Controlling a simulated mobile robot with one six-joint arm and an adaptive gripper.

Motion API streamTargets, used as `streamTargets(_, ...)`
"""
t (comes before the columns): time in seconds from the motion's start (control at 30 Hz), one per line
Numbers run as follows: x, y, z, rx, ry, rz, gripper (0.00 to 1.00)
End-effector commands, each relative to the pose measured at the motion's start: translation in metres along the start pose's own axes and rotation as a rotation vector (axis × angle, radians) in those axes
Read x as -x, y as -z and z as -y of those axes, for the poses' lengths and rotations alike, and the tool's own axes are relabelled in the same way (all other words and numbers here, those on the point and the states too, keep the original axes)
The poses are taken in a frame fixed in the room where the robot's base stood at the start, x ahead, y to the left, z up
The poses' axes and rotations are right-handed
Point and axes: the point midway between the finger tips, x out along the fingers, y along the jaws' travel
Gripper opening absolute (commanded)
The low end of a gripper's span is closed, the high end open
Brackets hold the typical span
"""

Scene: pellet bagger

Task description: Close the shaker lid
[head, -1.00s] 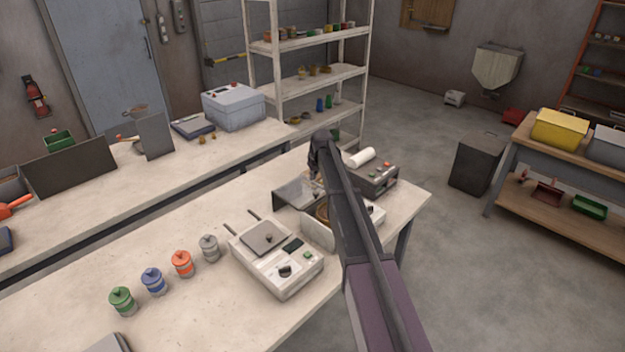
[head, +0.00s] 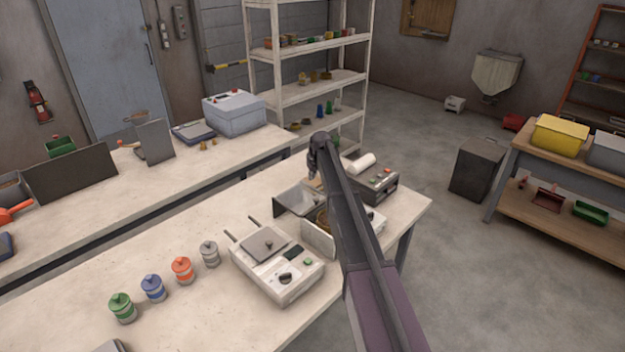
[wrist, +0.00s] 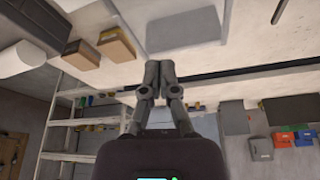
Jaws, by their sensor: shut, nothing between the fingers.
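What looks like the shaker (head: 318,238) is a pale box with a brownish round inside, on the front bench. My arm hides much of it. A grey panel, which looks like its lid (head: 292,200), stands open on its far left side. My gripper (head: 313,177) points down above and close to this panel; I cannot tell whether they touch. In the wrist view my gripper (wrist: 160,72) has its two fingers together with nothing between them. A flat grey panel (wrist: 186,30) lies beyond the fingertips there; I cannot tell if it is the lid.
A white device with a square plate (head: 278,270) stands left of the shaker. Several coloured jars (head: 182,270) stand farther left. A dark grey device (head: 378,180) and a white roll (head: 359,164) are close by on the right.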

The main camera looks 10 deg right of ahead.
Motion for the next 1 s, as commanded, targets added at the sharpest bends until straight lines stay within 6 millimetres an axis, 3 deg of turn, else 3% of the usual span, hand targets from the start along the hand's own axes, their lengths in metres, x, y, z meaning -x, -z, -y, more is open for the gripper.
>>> streamTargets(1.0,-0.086,0.0,0.001,0.001,0.0,0.0,0.0)
